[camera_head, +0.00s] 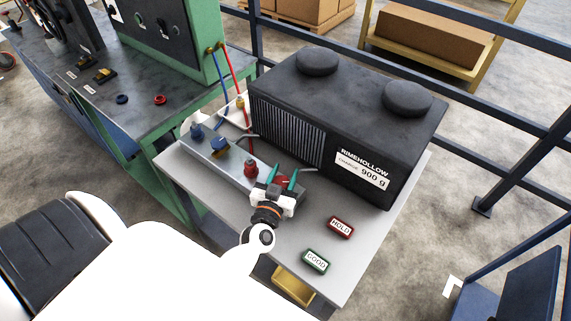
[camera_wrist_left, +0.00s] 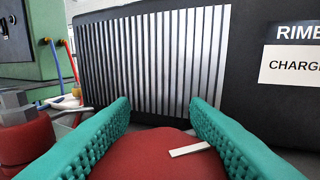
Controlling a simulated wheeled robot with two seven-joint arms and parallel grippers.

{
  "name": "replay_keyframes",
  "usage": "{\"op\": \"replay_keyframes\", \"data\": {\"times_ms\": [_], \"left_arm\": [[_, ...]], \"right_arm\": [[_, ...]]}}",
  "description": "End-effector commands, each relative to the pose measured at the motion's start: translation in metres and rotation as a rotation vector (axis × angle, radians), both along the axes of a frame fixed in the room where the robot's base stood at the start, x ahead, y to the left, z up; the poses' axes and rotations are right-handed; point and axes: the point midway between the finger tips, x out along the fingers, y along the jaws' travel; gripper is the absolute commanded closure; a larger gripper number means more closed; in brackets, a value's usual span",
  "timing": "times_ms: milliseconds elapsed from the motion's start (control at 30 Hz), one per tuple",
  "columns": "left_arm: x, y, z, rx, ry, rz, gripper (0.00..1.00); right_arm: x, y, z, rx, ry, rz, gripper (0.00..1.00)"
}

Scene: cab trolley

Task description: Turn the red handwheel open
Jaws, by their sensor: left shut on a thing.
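The red handwheel (camera_head: 283,181) sits at the right end of the grey manifold block on the trolley top, partly hidden by my left gripper. My left gripper (camera_head: 283,173) has its teal fingers on either side of the handwheel and is shut on it. In the left wrist view the handwheel (camera_wrist_left: 150,157) fills the space between the two ridged fingers (camera_wrist_left: 160,112). A short white mark (camera_wrist_left: 188,150) shows on its top, slanting near the right finger. My right gripper is not in view.
A dark finned unit (camera_head: 350,120) labelled RIMEHOLLOW stands behind the handwheel. A red knob (camera_head: 251,168) and a blue knob (camera_head: 196,132) sit on the manifold (camera_head: 222,158). HOLD (camera_head: 340,227) and GOOD (camera_head: 316,260) blocks lie at the right front. A green bench (camera_head: 150,110) stands left.

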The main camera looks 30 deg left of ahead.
Motion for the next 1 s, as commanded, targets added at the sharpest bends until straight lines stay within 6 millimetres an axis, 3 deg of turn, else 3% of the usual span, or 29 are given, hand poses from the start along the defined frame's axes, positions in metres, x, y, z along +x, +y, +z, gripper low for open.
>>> {"op": "replay_keyframes", "data": {"times_ms": [33, 233, 833, 867, 1000], "left_arm": [[0.001, -0.001, 0.005, -0.004, -0.002, 0.028, 0.80], [0.000, 0.002, 0.003, -0.002, -0.003, 0.103, 0.80], [0.000, 0.003, 0.001, 0.001, -0.004, 0.141, 0.80], [0.000, 0.003, 0.001, 0.001, -0.005, 0.141, 0.54], [0.000, 0.003, 0.001, 0.001, -0.004, 0.141, 0.36]], "right_arm": [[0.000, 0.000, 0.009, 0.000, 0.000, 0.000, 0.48], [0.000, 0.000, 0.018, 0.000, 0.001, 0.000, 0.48], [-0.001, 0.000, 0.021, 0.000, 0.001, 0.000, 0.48], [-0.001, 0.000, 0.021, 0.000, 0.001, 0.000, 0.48], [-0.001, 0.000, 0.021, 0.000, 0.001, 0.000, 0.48]]}}
